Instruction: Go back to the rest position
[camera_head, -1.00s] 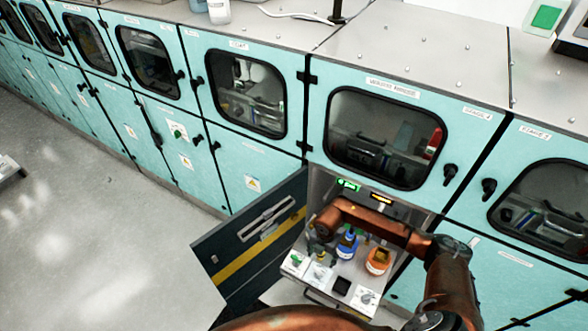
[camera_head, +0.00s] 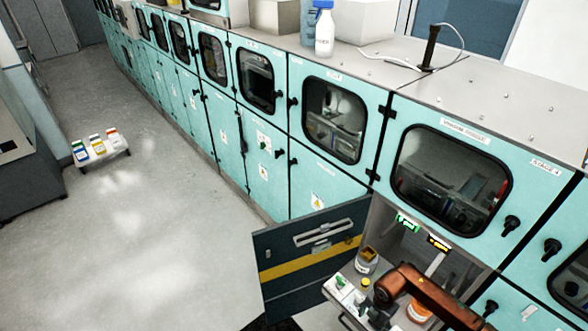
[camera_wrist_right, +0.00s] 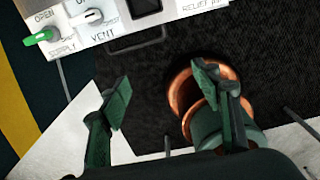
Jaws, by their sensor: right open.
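My right gripper (camera_wrist_right: 165,92) is open and empty in the right wrist view. Its two green fingers stand apart above a dark floor area, near the labelled control panel (camera_wrist_right: 120,22). In the head view my right arm reaches in from the lower right, across the open cabinet bay. The right gripper (camera_head: 379,314) is small and dark there, by the front of the bay. A jar (camera_head: 367,262) stands at the bay's left, and an orange container (camera_head: 419,311) is partly hidden behind my arm. My left gripper is not in view.
The dark cabinet door (camera_head: 312,255) with a yellow stripe hangs open left of the bay. The pale floor (camera_head: 170,235) farther left is clear. A low stand (camera_head: 102,158) with several coloured items is at far left. A white bottle (camera_head: 324,33) stands on the cabinet top.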

